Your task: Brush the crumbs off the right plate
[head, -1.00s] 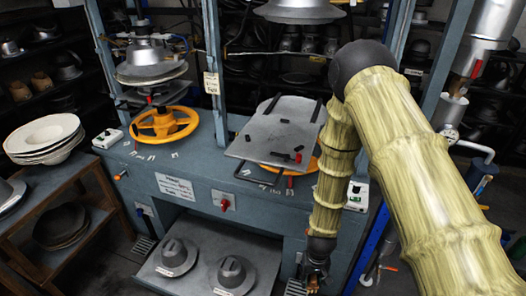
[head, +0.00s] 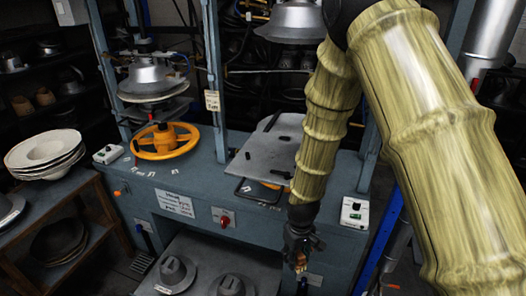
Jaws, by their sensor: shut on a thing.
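The right plate (head: 262,150) is a flat grey metal sheet on the right side of the press table, partly covered by my arm at its right edge. Several small dark crumbs (head: 284,138) lie on it; one (head: 247,155) is near the left edge and another (head: 281,174) near the front right. My gripper (head: 300,258) points down in front of the table's front face, below and nearer than the plate and apart from it.
An orange handwheel (head: 165,141) and a stacked press head stand left of the plate. A blue upright (head: 213,85) stands between the two stations, and a metal dome (head: 297,20) hangs above the plate. Grey hats (head: 174,273) sit on a low shelf.

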